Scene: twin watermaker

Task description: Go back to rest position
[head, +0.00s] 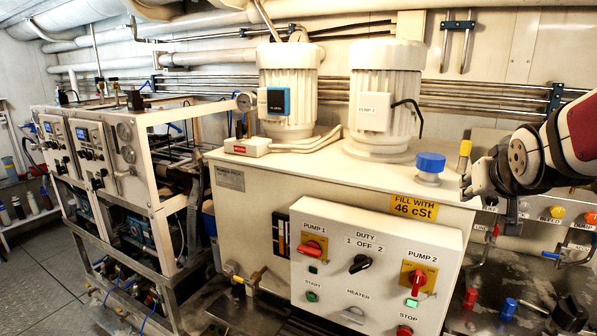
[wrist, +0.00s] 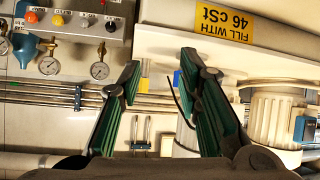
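My gripper (head: 470,180) is at the right of the head view, beside the right end of the white tank and near the blue filler cap (head: 430,163). In the wrist view my gripper (wrist: 158,72) shows two green-padded fingers spread apart with nothing between them. The wrist picture is upside down, with the yellow "FILL WITH 46 cSt" label (wrist: 226,24) at its top right. My arm comes in from the right edge of the head view.
The tank (head: 330,178) carries two pump motors (head: 288,88) (head: 384,95). A control box (head: 375,265) with switches stands in front. A metal-framed unit (head: 120,170) is at left. Gauges (wrist: 50,66) and valve knobs line a panel at right. Floor (head: 50,265) is clear at lower left.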

